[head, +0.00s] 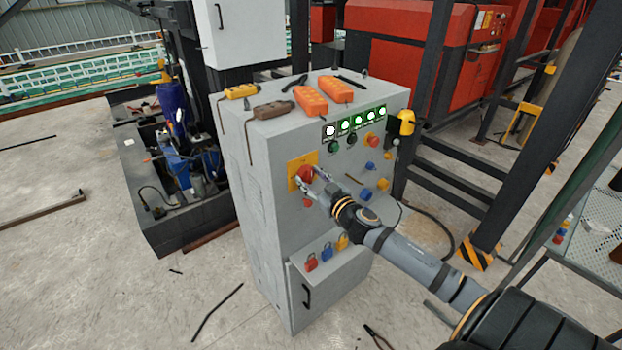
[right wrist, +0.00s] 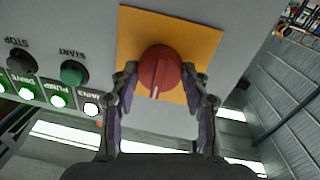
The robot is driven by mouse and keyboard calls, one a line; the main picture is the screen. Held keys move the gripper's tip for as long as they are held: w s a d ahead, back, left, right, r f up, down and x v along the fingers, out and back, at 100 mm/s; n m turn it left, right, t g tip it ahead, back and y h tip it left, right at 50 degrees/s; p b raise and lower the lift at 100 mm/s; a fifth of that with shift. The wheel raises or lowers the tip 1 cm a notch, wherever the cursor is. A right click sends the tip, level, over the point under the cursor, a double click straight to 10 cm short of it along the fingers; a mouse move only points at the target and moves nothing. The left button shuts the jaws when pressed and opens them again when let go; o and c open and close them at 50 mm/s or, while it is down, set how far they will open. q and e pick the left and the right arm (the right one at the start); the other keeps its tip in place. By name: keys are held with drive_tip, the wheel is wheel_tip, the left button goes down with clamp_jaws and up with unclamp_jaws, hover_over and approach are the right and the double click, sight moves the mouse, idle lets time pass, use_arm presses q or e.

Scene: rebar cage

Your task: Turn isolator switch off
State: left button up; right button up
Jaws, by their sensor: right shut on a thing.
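The isolator switch is a round red knob (head: 305,173) on a yellow plate (head: 293,182), on the front of a grey cabinet (head: 262,165). In the right wrist view the red knob (right wrist: 160,68) sits on the yellow plate (right wrist: 205,40), with a white mark at its lower edge. My right gripper (head: 309,181) reaches it from the right. In the right wrist view my right gripper (right wrist: 160,80) has one finger on each side of the knob and is shut on it. My left gripper is not in view.
Lit green indicators (head: 357,121) and several buttons are right of the knob. Orange boxes (head: 311,101) lie on the cabinet top. A dark steel post (head: 428,70) stands at right.

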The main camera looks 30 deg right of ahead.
drive_tip(key=shift+n, duration=0.3)
drive_tip(key=n+b, duration=0.1)
drive_tip(key=n, duration=0.1)
drive_tip(key=shift+f+n+b, duration=0.15)
drive_tip(key=shift+n+b, duration=0.15)
drive_tip(key=shift+n, duration=0.1)
drive_tip(key=n+b, duration=0.2)
drive_tip(key=n, duration=0.3)
drive_tip(key=shift+n+t, duration=0.3)
drive_tip(key=shift+n, duration=0.1)
drive_tip(key=n+y+b, duration=0.1)
drive_tip(key=n, duration=0.3)
drive_tip(key=shift+f+n, duration=0.1)
drive_tip(key=shift+n, duration=0.3)
drive_tip(key=shift+n+b, duration=0.45)
drive_tip(key=shift+n, duration=1.95)
drive_tip(key=shift+y, duration=0.3)
drive_tip(key=o, duration=1.1)
drive_tip(key=shift+o, duration=0.3)
